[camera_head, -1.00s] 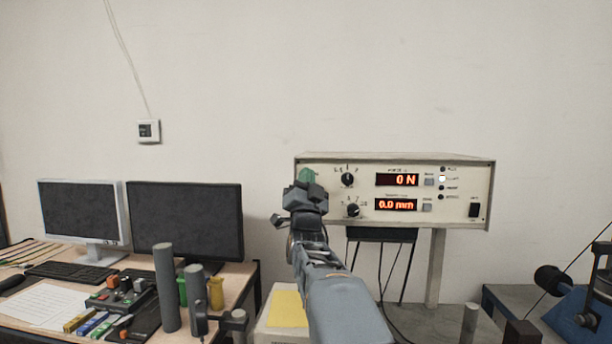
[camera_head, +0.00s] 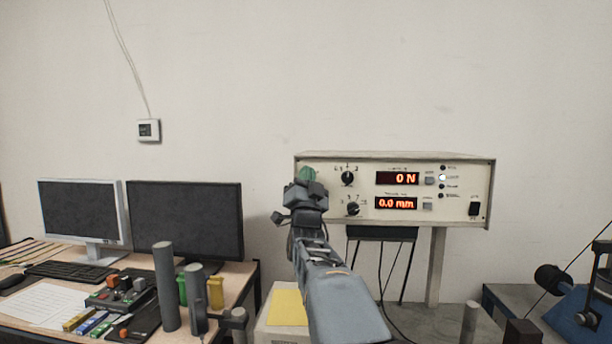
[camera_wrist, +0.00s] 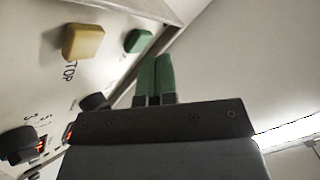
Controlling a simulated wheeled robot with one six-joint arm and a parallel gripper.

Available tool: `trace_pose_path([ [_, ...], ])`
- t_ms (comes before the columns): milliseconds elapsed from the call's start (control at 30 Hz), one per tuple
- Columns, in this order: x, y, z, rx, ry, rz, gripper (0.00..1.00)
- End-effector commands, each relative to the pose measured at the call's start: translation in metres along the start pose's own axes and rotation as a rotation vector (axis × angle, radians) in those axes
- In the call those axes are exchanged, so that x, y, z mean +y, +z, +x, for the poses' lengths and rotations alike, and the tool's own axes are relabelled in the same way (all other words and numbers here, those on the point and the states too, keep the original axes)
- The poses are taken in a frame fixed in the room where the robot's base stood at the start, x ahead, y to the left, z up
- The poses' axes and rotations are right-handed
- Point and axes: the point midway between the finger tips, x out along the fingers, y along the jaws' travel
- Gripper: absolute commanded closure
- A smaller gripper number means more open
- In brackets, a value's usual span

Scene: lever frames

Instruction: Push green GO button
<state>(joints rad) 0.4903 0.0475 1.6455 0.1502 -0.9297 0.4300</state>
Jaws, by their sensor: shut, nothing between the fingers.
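The white control box (camera_head: 395,159) stands at the right in the head view, with its left panel edge partly hidden by my gripper (camera_head: 308,173). In the wrist view my gripper (camera_wrist: 155,79) shows two green fingers pressed together, with nothing between them. The green button (camera_wrist: 138,41) sits on the panel just beyond the fingertips, slightly to their left. A small gap seems to separate them, but I cannot tell contact for sure. A yellowish button (camera_wrist: 84,41) with STOP-like lettering beside it lies farther left.
Black knobs (camera_head: 348,179) and red displays (camera_head: 397,179) are on the panel right of my gripper. Two monitors (camera_head: 185,218) and a cluttered desk stand at the left. Grey cylinders (camera_head: 166,285) rise left of my arm.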

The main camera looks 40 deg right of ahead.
Motion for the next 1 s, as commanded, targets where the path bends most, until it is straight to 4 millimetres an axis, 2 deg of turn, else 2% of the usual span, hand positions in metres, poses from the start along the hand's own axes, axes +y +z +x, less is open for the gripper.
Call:
trace_pose_path([
  [1000, 0.0042, 0.0038, 0.0055, 0.001, 0.0, 0.0, 1.0],
])
